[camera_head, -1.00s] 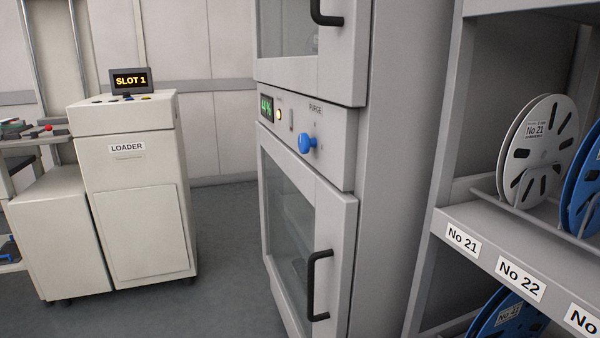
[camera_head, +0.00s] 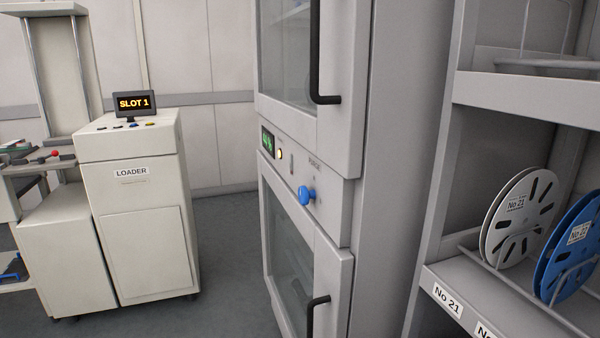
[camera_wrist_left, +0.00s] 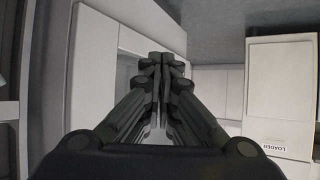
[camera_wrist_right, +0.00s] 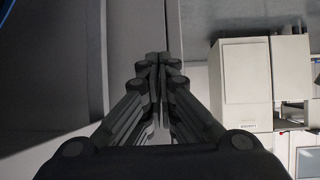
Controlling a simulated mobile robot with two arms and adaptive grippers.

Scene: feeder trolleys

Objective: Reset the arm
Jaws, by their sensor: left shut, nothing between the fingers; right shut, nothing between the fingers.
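My left gripper (camera_wrist_left: 160,62) shows in the left wrist view with its fingers together and nothing between them. Neither arm shows in the head view.
A tall grey cabinet (camera_head: 405,150) with a blue knob (camera_head: 307,195) and black handles stands ahead. A shelf (camera_head: 530,100) with a white reel (camera_head: 515,215) and blue reel (camera_head: 572,245) is at right. Floor between loader and cabinet is clear.

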